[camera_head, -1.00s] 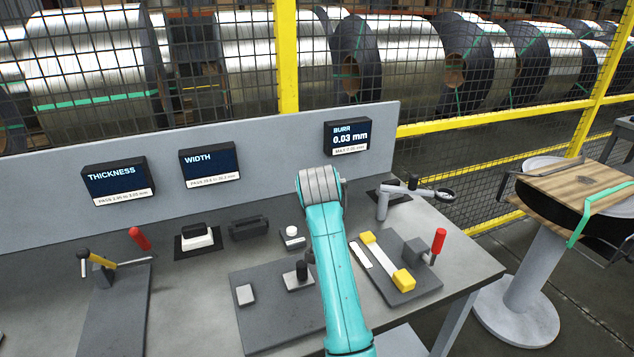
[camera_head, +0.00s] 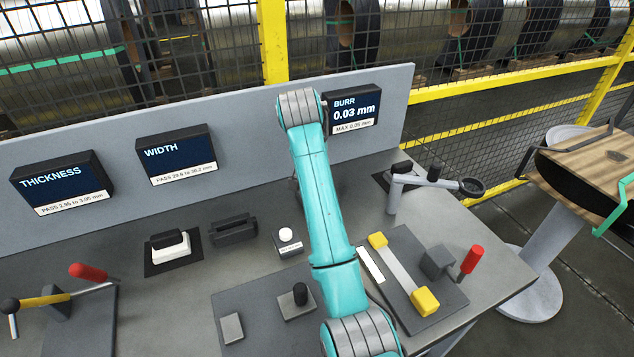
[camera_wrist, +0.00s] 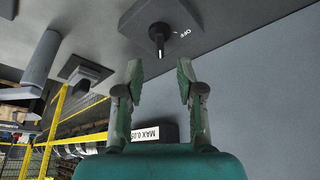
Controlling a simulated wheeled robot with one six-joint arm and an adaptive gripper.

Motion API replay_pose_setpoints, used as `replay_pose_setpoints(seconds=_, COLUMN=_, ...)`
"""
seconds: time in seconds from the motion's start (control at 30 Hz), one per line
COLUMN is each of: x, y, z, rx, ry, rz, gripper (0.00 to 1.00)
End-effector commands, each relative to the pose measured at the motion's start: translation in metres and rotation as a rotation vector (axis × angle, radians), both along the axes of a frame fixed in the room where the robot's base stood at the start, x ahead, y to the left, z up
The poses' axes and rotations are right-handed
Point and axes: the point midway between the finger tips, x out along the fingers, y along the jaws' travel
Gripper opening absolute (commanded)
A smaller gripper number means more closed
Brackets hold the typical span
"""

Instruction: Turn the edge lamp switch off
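The switch is a dark rotary knob (camera_wrist: 158,40) on a dark square plate (camera_wrist: 139,15), at the top middle of the wrist view. An OFF label (camera_wrist: 181,33) is printed on the plate to the right of the knob. The knob's pale pointer line faces down the picture, not at OFF. My gripper (camera_wrist: 159,70) is open, its two fingertips either side of the knob's line and a little short of it in the picture. Nothing is between the fingers. In the head view my teal arm seems to hide the switch and the gripper.
The BURR display (camera_head: 354,111) stands on the back panel beside my arm. A grey post with a ring arm (camera_head: 395,195) is to the right. A yellow-ended gauge (camera_head: 425,300) and red handle (camera_head: 472,259) lie nearer. WIDTH (camera_head: 177,155) and THICKNESS (camera_head: 62,184) displays are left.

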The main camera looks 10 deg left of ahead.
Motion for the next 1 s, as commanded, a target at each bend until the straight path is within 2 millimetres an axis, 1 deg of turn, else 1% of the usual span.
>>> replay_pose_setpoints(seconds=0.03, x=0.003, y=-0.001, z=-0.01, rx=-0.002, ry=0.003, rz=-0.001, gripper=0.38)
replay_pose_setpoints(seconds=0.2, x=0.015, y=-0.002, z=-0.037, rx=-0.001, ry=0.003, rz=0.0, gripper=0.38)
replay_pose_setpoints(seconds=0.4, x=0.024, y=-0.003, z=-0.06, rx=0.001, ry=0.002, rz=-0.001, gripper=0.38)
replay_pose_setpoints(seconds=0.6, x=0.028, y=-0.003, z=-0.068, rx=0.0, ry=0.0, rz=-0.001, gripper=0.38)
replay_pose_setpoints(seconds=0.83, x=0.028, y=-0.003, z=-0.069, rx=0.001, ry=0.0, rz=-0.001, gripper=0.38)
replay_pose_setpoints(seconds=0.87, x=0.028, y=-0.003, z=-0.069, rx=0.001, ry=0.0, rz=-0.001, gripper=0.35)
replay_pose_setpoints(seconds=0.9, x=0.028, y=-0.003, z=-0.069, rx=0.001, ry=0.0, rz=-0.001, gripper=0.25)
replay_pose_setpoints(seconds=0.97, x=0.028, y=-0.003, z=-0.069, rx=0.001, ry=0.0, rz=-0.001, gripper=0.1)
replay_pose_setpoints(seconds=1.0, x=0.028, y=-0.003, z=-0.069, rx=0.001, ry=0.0, rz=-0.001, gripper=0.0)
